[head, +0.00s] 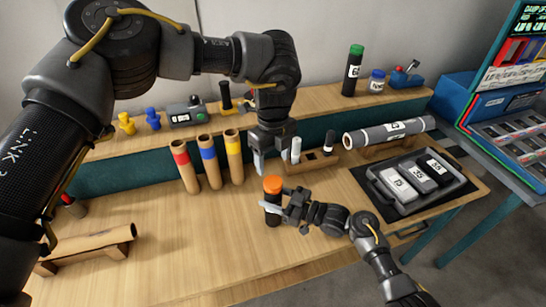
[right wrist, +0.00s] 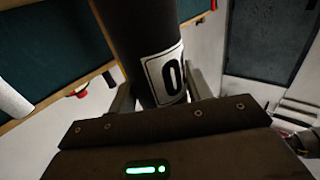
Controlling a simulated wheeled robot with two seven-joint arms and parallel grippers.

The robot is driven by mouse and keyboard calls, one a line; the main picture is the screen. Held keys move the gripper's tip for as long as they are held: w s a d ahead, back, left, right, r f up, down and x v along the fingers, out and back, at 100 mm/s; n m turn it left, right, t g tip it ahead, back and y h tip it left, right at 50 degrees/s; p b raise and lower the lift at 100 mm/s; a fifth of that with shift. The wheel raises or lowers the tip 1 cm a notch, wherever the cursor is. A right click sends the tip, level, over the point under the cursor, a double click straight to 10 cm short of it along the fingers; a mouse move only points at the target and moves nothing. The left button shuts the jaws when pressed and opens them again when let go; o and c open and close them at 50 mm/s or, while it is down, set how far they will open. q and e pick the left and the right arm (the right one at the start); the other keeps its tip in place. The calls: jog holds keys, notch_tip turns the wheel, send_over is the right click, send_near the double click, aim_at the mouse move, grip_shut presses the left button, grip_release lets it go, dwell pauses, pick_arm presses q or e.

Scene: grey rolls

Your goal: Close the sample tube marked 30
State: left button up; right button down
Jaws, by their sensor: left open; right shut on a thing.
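A dark tube with an orange cap (head: 272,185) stands upright over the table in front of me. My right gripper (head: 274,207) is shut on the tube's body (head: 272,218) from the right. In the right wrist view the dark tube (right wrist: 140,35) rises between the fingers, and its white label (right wrist: 165,78) shows a "0"; the rest of the number is turned away. The cap sits at the tube's top; I cannot tell how tightly. My left gripper (head: 272,160) is open and empty, pointing down just above and behind the orange cap.
Red, blue and yellow banded tubes (head: 207,162) stand left of the left gripper. A wooden holder (head: 322,160) is close behind it. The front middle is clear.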

aim_at(273, 182)
pick_arm(q)
jog(key=shift+f, duration=4)
jog(key=shift+c, duration=0.4)
jog(key=c, duration=0.9)
jog(key=m, duration=1.2)
jog(key=o, duration=1.1)
jog(key=shift+o, duration=0.2)
notch_tip(273, 182, up, 12)
